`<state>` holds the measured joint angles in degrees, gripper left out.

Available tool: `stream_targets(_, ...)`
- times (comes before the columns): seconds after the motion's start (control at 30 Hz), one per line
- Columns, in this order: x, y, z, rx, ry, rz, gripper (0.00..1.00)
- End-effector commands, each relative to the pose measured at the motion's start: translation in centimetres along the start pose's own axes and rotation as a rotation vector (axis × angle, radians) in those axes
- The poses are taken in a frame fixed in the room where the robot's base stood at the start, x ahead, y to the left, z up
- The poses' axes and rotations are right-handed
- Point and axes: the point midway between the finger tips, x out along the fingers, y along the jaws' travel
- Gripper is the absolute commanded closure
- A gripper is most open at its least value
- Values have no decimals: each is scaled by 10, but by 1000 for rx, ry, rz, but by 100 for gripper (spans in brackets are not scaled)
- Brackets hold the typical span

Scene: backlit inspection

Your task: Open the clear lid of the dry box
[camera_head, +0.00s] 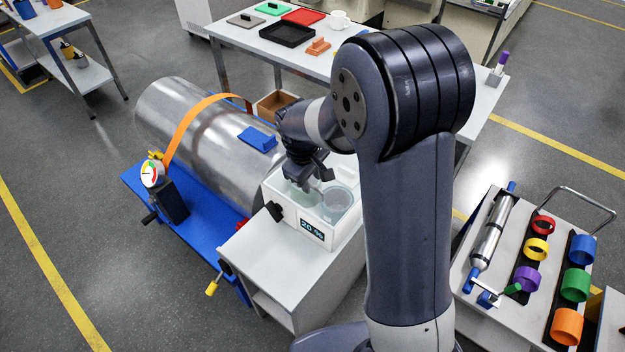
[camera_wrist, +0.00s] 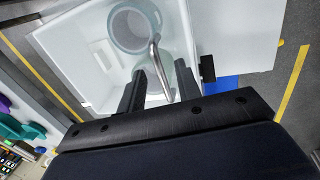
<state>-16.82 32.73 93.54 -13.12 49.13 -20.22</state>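The dry box (camera_head: 286,216) is white, with a lit number display on its front and a black knob on one side. Its clear lid (camera_head: 316,206) appears to lie shut on top, and round containers show through it. In the wrist view the box (camera_wrist: 78,68) fills the upper middle, with a round container (camera_wrist: 131,40) inside. A bent metal handle (camera_wrist: 154,58) shows between the fingers of my gripper (camera_wrist: 158,84). My gripper (camera_head: 308,184) is over the lid in the head view. Its fingers are apart; contact with the handle cannot be told.
A large metal cylinder (camera_head: 195,135) with an orange strap lies on a blue base behind the box. The box stands on a white cabinet (camera_head: 280,265). A cart (camera_head: 500,300) with coloured rings is at right. A table (camera_head: 265,50) with trays is behind.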

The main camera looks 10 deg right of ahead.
Motion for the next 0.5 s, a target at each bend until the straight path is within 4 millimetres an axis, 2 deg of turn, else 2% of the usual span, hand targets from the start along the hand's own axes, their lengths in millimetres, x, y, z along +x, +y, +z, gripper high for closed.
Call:
stream_targets(0.2,20,0,0,1,0,0,67)
stream_targets(0.5,24,0,0,1,0,1,67)
